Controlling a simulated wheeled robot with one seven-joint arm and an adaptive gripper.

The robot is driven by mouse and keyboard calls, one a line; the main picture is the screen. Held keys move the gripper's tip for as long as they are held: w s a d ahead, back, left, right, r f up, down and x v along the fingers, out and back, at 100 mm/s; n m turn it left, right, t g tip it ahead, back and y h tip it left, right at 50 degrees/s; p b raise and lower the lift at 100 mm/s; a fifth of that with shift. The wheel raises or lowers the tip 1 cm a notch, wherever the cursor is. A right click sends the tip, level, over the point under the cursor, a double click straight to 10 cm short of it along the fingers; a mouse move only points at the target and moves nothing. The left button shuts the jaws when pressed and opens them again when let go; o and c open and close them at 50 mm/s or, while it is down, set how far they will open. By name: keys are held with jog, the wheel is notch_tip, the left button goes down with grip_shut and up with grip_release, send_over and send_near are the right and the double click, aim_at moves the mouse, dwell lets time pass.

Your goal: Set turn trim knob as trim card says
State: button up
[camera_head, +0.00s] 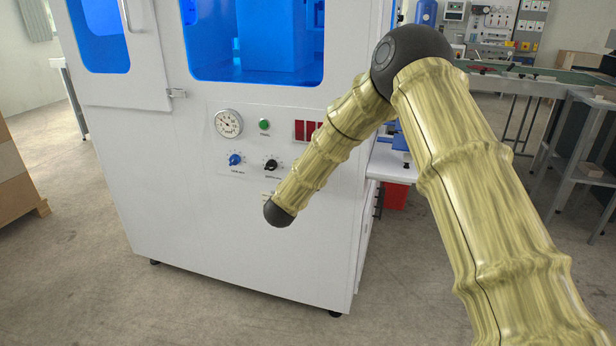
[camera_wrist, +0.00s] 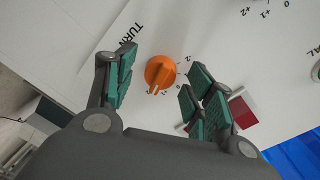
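In the wrist view, an orange knob (camera_wrist: 160,72) with a pale pointer mark sits on a white panel (camera_wrist: 205,35). Its pointer faces the bottom of the picture, slightly left. Small scale figures lie around it, partly hidden by a finger. A label beginning "TURN" (camera_wrist: 130,32) is beside it. My gripper (camera_wrist: 160,66) is open, with green-padded fingers left and right of the knob; whether they touch it is unclear. In the head view my arm hides the gripper and the orange knob. I cannot pick out a readable trim card.
In the head view, the white machine front (camera_head: 215,215) bears a round gauge (camera_head: 229,124), green button (camera_head: 264,125), blue knob (camera_head: 235,159), black knob (camera_head: 271,164) and red display (camera_head: 306,130). A red and white patch (camera_wrist: 241,107) is right of the fingers in the wrist view.

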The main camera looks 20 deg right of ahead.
jog(key=f+v, duration=0.1)
jog(key=v, duration=1.1)
jog(key=shift+r, duration=0.4)
jog(key=shift+f, duration=0.1)
